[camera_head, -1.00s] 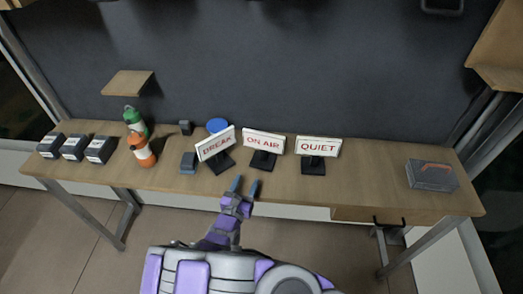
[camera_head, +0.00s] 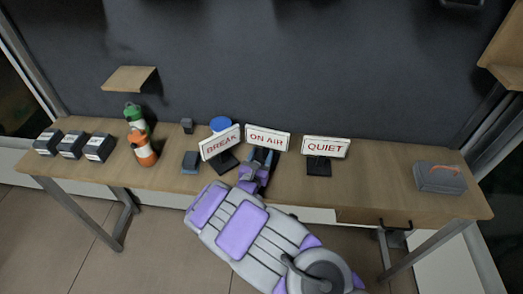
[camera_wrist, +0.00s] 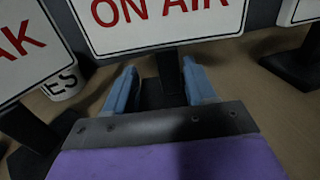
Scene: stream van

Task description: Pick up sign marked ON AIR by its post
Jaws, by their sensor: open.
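The ON AIR sign (camera_head: 267,138) is a white board with red letters, standing between the BREAK and QUIET signs on the table. In the wrist view its board (camera_wrist: 160,22) fills the top, and its dark post (camera_wrist: 170,72) drops below it between my two blue fingers. My gripper (camera_wrist: 162,88) is open, with one finger on each side of the post and gaps still visible. In the head view my gripper (camera_head: 262,157) is just below the board and hides most of the post and base.
The BREAK sign (camera_head: 220,142) stands close on the left and the QUIET sign (camera_head: 325,148) on the right. A blue-topped container (camera_head: 221,124) is behind. Bottles (camera_head: 142,150) and dark boxes (camera_head: 98,147) stand further left. The table (camera_head: 380,190) is clear between QUIET and a grey case (camera_head: 440,178).

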